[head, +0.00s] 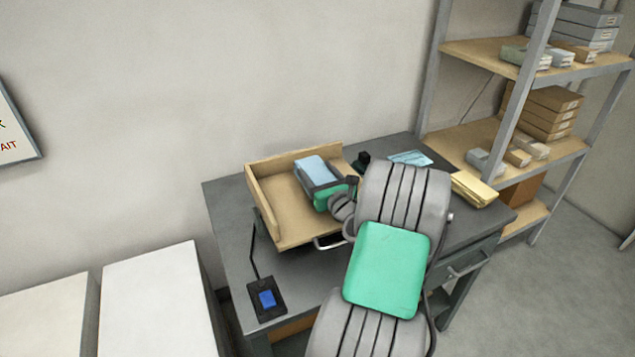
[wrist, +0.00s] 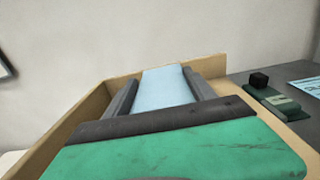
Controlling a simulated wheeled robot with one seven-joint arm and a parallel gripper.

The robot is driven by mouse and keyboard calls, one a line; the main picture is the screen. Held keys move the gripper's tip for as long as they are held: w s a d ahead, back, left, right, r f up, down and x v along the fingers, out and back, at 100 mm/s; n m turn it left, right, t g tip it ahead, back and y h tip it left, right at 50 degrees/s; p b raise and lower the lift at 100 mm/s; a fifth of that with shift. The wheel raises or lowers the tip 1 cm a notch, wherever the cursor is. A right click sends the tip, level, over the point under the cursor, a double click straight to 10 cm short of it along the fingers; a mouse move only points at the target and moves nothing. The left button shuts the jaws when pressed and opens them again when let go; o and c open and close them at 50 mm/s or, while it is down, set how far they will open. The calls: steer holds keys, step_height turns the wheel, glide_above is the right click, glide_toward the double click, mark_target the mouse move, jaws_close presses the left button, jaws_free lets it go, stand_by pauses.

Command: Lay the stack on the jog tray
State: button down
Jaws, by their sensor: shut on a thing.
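The stack (head: 312,167) is a light blue block of sheets. It also shows in the wrist view (wrist: 165,88), lying lengthwise between two dark fingers. My gripper (head: 320,181) is shut on it, with its fingers along the stack's sides. The jog tray (head: 290,228) is a pale wooden tray with raised walls at the left and back, on the grey desk. The stack is inside the tray's outline, near the back wall. Whether it touches the tray floor I cannot tell. My green gripper body hides the stack's near end and part of the tray.
A small box with a blue button (head: 267,299) sits at the desk's front left corner. Right of the tray are a small black device (head: 363,159), a light blue sheet (head: 411,158) and a yellow stack (head: 474,190). A loaded shelf rack (head: 515,145) stands at the right.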

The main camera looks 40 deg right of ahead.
step_height(320, 180, down, 3)
steer(key=shift+d+r, duration=0.1)
steer(key=shift+c, duration=1.6)
jaws_free()
steer(key=shift+s, duration=0.1)
steer(key=shift+s, duration=0.2)
steer(key=b+v, duration=0.1)
steer(key=v, duration=1)
steer(key=shift+w, duration=0.1)
steer(key=shift+s+a, duration=0.3)
steer(key=shift+s, duration=0.05)
